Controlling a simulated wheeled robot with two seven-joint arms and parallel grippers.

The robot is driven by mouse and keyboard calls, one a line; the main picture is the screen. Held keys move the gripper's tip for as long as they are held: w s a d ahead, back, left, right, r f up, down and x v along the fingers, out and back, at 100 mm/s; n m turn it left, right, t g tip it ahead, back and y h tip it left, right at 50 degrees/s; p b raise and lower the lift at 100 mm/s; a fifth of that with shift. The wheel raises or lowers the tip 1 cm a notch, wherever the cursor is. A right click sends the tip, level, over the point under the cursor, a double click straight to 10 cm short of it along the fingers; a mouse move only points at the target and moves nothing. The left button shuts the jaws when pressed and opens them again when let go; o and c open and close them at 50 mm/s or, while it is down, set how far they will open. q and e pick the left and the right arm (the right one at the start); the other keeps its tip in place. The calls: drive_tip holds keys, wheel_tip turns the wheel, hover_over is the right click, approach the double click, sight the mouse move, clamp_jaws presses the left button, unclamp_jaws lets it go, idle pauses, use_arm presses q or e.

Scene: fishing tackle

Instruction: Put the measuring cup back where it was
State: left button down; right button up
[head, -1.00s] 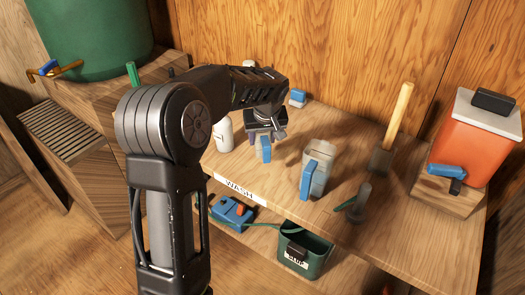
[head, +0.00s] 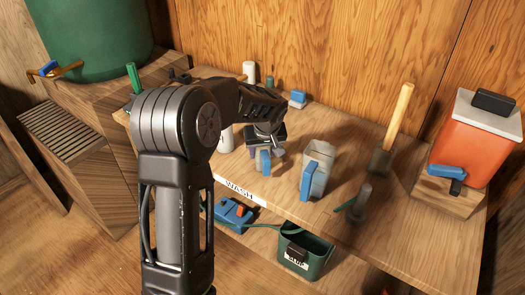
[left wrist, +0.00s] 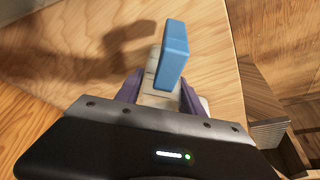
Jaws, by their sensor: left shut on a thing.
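My left gripper (head: 264,148) is over the wooden bench, pointing down. It is shut on the measuring cup, whose blue handle (head: 263,161) sticks out below it. In the left wrist view the blue handle (left wrist: 172,55) stands out beyond the purple fingers, and a pale part of the cup (left wrist: 158,83) shows between them. The rest of the cup is hidden by the gripper. I cannot tell whether the cup touches the bench. My right gripper is not in view.
A larger clear jug (head: 319,168) with a blue handle stands close to the right. A WASH label (head: 242,191) marks the front edge. A white bottle (head: 226,138) is at left, a wooden-handled tool (head: 398,118) and orange tank (head: 470,140) at right. A green bin (head: 304,255) sits below.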

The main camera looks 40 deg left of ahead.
use_arm(q)
drive_tip(key=c, duration=0.7)
unclamp_jaws()
drive_tip(key=shift+r+p, duration=0.25)
drive_tip(key=shift+p, duration=0.1)
drive_tip(key=v, duration=1.1)
drive_tip(key=shift+s+d+r, duration=0.1)
drive_tip(key=shift+r, duration=0.25)
